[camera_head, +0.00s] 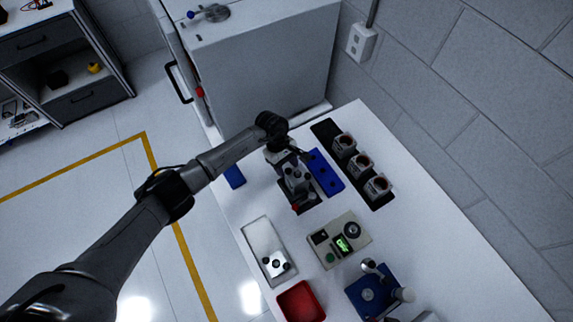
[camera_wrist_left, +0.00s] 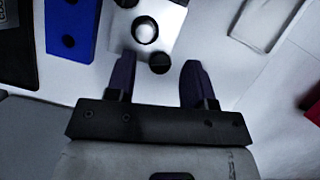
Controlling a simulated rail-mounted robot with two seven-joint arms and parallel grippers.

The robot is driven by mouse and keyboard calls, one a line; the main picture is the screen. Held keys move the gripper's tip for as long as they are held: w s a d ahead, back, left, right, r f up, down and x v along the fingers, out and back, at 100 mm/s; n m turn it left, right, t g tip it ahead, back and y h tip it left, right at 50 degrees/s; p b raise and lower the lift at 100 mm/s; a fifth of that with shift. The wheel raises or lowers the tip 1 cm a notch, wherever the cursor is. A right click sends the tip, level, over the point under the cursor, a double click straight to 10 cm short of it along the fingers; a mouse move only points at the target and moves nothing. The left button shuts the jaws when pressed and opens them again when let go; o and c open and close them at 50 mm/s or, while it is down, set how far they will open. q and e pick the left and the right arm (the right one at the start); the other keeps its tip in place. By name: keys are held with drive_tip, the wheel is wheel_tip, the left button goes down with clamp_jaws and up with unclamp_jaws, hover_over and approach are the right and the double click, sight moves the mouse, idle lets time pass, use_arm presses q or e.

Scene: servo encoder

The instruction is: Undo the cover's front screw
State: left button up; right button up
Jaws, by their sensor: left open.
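In the left wrist view a pale metal plate shows a white domed round piece (camera_wrist_left: 145,30) and, just in front of it, a small dark round screw head (camera_wrist_left: 159,62). My left gripper (camera_wrist_left: 159,66) is open. In that picture the screw head lies between its two dark fingertips; contact cannot be told. Another dark round piece is cut by the top edge. In the head view my left gripper (camera_head: 298,188) reaches down over the work spot beside the blue strip and hides much of what is under it. My right gripper is not in view.
A blue strip (camera_head: 325,173) and a black rack (camera_head: 378,190) with three cups stand behind. A pale tray (camera_head: 257,237) holding a round part, a red bin (camera_head: 301,302), a control box (camera_head: 340,240) and a blue-based device (camera_head: 368,291) stand nearby on the white table.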

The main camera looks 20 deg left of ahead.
use_arm(q)
drive_tip(key=shift+f, duration=0.1)
drive_tip(key=c, duration=0.3)
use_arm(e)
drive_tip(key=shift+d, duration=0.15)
use_arm(q)
clamp_jaws()
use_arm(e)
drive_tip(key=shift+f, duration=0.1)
